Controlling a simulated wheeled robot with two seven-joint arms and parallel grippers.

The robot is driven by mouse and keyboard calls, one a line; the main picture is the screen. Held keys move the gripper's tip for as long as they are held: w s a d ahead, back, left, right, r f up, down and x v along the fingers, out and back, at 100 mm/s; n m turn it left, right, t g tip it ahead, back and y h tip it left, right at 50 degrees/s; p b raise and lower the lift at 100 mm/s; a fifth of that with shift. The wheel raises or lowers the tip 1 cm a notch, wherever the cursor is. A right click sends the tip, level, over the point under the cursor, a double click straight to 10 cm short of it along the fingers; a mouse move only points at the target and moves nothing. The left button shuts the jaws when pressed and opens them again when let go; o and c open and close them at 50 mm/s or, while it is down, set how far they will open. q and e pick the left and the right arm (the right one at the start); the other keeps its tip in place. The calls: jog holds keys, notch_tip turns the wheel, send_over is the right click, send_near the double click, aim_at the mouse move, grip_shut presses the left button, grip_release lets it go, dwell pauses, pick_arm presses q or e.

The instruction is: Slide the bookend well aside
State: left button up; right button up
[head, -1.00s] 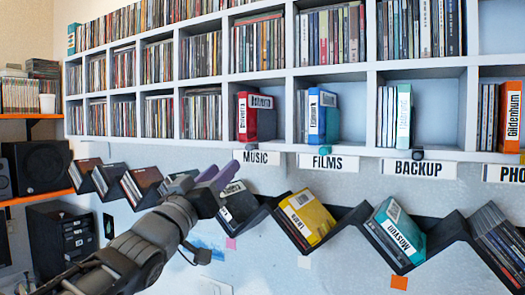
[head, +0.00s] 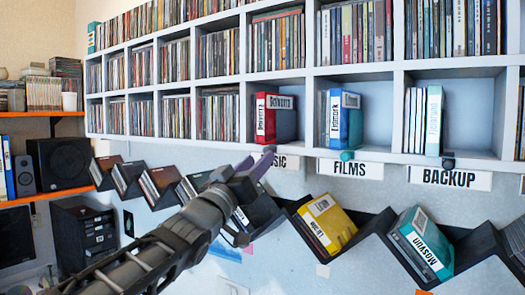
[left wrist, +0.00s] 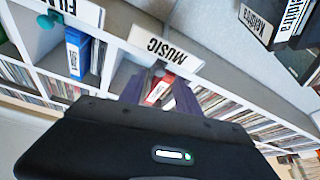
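I cannot tell for sure which part is the bookend. A small dark knob (head: 269,150) sits at the shelf's front edge above the MUSIC label (head: 288,162), below a red case (head: 266,120). My left gripper (head: 248,164) is just left of and below this knob and covers the first part of the label. In the left wrist view, the purple fingers (left wrist: 159,82) are apart with nothing held. The dark knob (left wrist: 158,69) shows just beyond and between the fingertips, with the red case (left wrist: 158,90) also between them. My right gripper is not in view.
A teal knob (head: 347,156) sits by the FILMS label (head: 350,168), below a blue case (head: 345,120). Another dark knob (head: 448,162) is above BACKUP (head: 450,177). A zigzag rack with a yellow case (head: 327,222) and a teal case (head: 425,243) hangs below the shelf.

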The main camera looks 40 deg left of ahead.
pick_arm(q)
jog(key=p+x, duration=0.1)
jog(key=x, duration=0.2)
jog(key=shift+w+a, duration=0.1)
jog(key=shift+w, duration=0.05)
jog(key=shift+c, duration=0.2)
grip_shut()
dwell(1.1)
